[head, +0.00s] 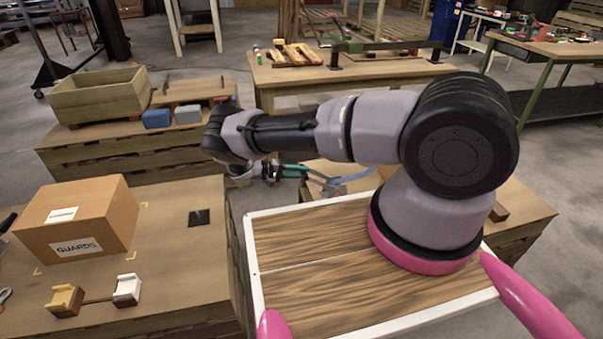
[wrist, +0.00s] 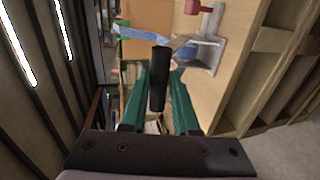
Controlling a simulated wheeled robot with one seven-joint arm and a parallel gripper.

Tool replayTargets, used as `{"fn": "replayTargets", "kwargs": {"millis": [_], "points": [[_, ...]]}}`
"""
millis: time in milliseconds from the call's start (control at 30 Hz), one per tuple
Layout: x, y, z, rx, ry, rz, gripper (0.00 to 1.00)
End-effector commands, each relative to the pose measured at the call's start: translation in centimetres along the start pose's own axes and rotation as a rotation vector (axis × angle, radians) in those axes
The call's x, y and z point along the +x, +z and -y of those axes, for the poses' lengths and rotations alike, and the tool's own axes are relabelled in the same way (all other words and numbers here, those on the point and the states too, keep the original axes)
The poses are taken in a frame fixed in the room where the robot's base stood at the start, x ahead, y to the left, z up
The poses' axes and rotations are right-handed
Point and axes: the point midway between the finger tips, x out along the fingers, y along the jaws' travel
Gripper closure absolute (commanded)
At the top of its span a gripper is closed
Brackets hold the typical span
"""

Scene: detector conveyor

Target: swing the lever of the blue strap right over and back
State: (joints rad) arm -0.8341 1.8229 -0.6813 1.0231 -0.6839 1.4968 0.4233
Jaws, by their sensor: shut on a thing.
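My gripper (head: 297,171) reaches over the low wooden bench behind my deck. In the wrist view its teal fingers (wrist: 158,92) are shut on the black grip of the lever (wrist: 160,62), which stands out between them. A thin metal arm appears to run from the grip toward a grey metal fitting (wrist: 203,66). A pale blue strap (wrist: 137,33) shows beyond the grip. In the head view the blue strap (head: 352,179) lies right of the gripper, partly hidden by my arm. The lever's exact angle is hard to tell.
A cardboard box marked GUARDS (head: 77,220) and a yellow and a white holder (head: 127,289) sit on the left pallet table. An open wooden crate (head: 99,95) and small blue (head: 156,118) and grey blocks stand behind. A red part (wrist: 199,6) is near the fitting.

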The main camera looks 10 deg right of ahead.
Motion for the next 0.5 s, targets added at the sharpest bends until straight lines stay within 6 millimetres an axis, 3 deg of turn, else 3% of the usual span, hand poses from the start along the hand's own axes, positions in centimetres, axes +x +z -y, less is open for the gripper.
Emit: {"fn": "replayTargets", "kwargs": {"millis": [33,100,500], "points": [[0.17,0.54,0.91,-0.012,-0.012,0.004,0.68],[0.12,0.55,0.90,-0.012,-0.013,0.005,0.43],[-0.81,0.21,0.53,-0.006,-0.009,-0.001,0.43]]}}
